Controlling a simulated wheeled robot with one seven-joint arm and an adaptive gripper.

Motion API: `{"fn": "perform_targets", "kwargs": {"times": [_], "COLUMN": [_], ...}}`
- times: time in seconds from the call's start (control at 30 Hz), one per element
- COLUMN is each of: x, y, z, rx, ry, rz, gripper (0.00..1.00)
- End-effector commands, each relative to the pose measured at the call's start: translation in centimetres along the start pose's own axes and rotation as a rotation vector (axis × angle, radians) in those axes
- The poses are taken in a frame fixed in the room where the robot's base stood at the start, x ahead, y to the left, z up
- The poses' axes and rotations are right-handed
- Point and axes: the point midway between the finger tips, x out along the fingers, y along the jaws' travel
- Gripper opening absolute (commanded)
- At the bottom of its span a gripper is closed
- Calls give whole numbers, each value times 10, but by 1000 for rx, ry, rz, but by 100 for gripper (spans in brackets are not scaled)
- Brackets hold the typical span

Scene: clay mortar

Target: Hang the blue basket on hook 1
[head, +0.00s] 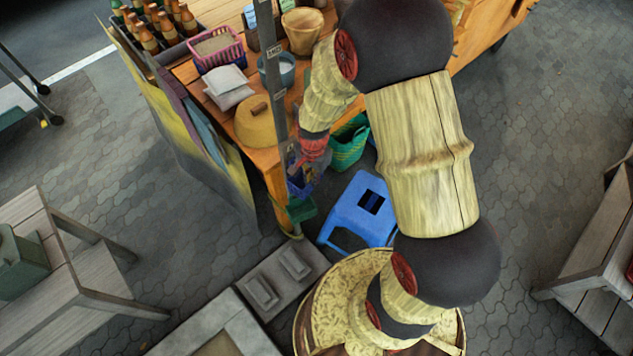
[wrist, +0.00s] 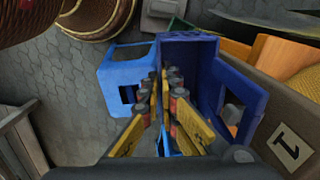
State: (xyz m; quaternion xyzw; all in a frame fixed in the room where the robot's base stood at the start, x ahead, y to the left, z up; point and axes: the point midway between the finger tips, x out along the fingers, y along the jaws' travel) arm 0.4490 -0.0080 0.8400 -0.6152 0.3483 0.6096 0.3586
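The dark blue basket (wrist: 232,88) fills the middle right of the wrist view. Its open inside shows. My gripper (wrist: 168,85) has its two yellow-padded fingers close together over the basket's left wall, and they appear closed on it. In the head view the basket (head: 297,187) shows small below my gripper (head: 306,166), beside the table's corner and off the ground. A grey post (head: 280,115) with labels stands right by it. In the wrist view a label reading 1 (wrist: 289,145) is on the post, just right of the basket. I cannot make out hook 1 itself.
A blue stool (head: 358,212) stands on the paving below. A green basket (head: 350,150) is right of the post. The wooden table (head: 268,158) carries a straw hat (head: 258,125), a pink basket (head: 217,49) and bottles.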

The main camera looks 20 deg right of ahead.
Motion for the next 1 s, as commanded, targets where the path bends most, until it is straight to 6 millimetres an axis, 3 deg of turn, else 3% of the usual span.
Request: {"fn": "perform_targets", "kwargs": {"times": [0.4,1.0], "x": [6,8], "y": [-19,-26], "z": [-4,-7], "rx": [0,-1], "ry": [0,5], "rz": [0,-9], "gripper": [0,0]}}
